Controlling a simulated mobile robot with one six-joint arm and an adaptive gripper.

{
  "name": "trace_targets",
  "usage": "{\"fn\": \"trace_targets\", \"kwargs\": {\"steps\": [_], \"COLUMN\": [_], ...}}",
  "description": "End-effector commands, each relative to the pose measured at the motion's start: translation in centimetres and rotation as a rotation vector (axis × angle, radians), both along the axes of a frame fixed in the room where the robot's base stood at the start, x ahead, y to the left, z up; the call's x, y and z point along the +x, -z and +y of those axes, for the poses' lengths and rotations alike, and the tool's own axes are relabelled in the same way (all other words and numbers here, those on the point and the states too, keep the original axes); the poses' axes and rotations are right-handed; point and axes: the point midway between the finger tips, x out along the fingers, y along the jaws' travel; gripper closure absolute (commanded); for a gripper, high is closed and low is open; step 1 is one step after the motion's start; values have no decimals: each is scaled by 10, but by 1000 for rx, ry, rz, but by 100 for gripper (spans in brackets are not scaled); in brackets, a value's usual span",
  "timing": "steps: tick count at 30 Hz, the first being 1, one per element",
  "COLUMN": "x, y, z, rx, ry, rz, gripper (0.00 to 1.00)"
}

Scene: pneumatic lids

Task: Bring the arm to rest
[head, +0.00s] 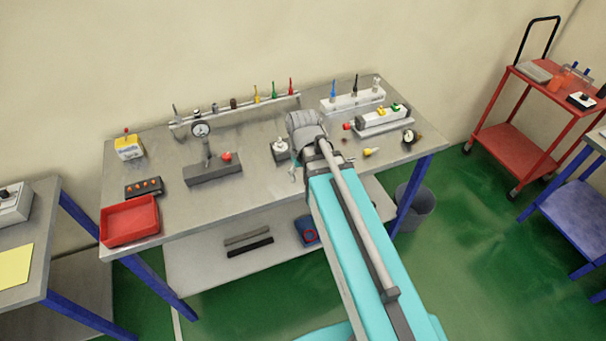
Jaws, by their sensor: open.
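My arm (352,205) reaches from the bottom of the head view up over the middle of the workbench (240,205). Its grey rounded joint (304,124) is over the right-centre of the bench. Whether the arm touches anything on the bench cannot be told.
Near the arm stand a white block with a knob (281,150), a white unit with coloured fittings (382,121) and a yellow-tipped piece (371,151). A gauge stand (213,172) and red tray (130,221) are at left. A red cart (514,150) stands at right.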

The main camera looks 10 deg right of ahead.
Motion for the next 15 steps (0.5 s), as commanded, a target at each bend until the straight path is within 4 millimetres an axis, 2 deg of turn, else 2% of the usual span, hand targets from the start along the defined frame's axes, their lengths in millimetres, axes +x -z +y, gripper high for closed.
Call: {"fn": "trace_targets", "kwargs": {"steps": [9, 15], "x": [-2, -28], "y": [1, 9], "z": [-1, -15], "rx": [0, 0], "ry": [5, 117], "rz": [0, 0], "gripper": [22, 22]}}
